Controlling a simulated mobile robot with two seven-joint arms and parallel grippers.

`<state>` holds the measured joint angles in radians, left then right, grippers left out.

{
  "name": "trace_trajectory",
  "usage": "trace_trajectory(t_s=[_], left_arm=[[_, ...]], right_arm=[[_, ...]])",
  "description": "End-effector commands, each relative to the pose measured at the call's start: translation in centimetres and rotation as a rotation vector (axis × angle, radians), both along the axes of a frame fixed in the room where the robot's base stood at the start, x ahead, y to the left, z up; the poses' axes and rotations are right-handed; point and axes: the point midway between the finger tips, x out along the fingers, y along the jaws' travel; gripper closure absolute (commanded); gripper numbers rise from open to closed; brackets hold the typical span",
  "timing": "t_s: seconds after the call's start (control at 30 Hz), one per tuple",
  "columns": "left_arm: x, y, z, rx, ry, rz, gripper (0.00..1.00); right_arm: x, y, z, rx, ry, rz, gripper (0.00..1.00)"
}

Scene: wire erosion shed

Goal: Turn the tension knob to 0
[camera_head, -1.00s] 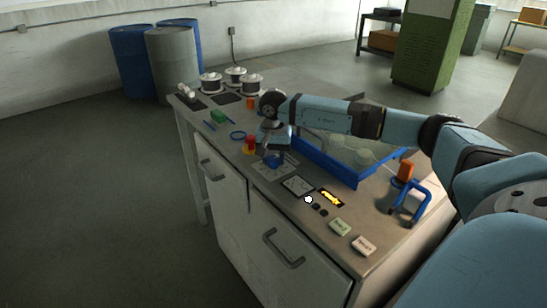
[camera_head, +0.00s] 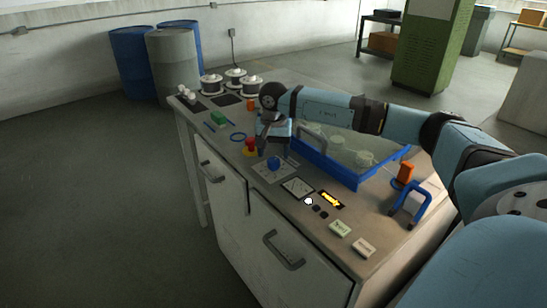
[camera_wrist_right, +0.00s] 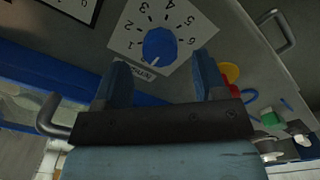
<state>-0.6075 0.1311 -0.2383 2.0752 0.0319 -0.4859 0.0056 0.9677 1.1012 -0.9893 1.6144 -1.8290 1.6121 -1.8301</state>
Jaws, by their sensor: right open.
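The blue tension knob (camera_head: 273,163) sits on a white dial plate (camera_head: 268,176) on the bench top. In the right wrist view the knob (camera_wrist_right: 160,46) shows whole, ringed by printed numbers. A white mark on it points to its lower side, near the label; I cannot read a 0 there. My right gripper (camera_wrist_right: 163,72) is open and empty, its blue fingers on either side below the knob in the picture and apart from it. In the head view the right gripper (camera_head: 267,150) hangs just behind the knob. My left gripper is not in view.
A red and yellow button (camera_head: 250,147) stands close beside the knob. A blue-rimmed tray (camera_head: 340,172) lies right of my gripper. Wire spools (camera_head: 211,84) stand at the back. Small panels and labelled blocks (camera_head: 340,229) lie nearer the front.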

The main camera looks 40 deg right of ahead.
Motion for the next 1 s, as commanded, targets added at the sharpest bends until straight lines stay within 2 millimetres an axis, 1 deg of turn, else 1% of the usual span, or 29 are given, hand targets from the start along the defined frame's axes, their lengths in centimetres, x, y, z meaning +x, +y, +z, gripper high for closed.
trace_trajectory(t_s=[0.03,0.2,0.3,0.43,0.53,0.63,1.0], left_arm=[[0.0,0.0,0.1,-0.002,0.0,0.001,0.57],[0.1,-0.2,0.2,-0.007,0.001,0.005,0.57],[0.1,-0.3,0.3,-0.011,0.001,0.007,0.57],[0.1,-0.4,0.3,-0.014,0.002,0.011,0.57],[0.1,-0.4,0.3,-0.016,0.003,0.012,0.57],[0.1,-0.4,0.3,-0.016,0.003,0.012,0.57],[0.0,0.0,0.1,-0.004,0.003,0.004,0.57]], right_arm=[[0.1,0.0,1.4,0.0,-0.006,0.0,0.35],[0.1,0.0,5.4,0.001,-0.006,0.0,0.35],[0.1,0.0,7.5,0.0,-0.005,0.0,0.35],[0.1,0.0,9.5,0.001,-0.003,0.0,0.35],[0.1,0.0,10.4,0.0,-0.004,0.0,0.35],[0.0,0.0,10.9,0.0,-0.003,0.0,0.35],[0.0,0.0,11.0,0.0,-0.001,0.0,0.35]])
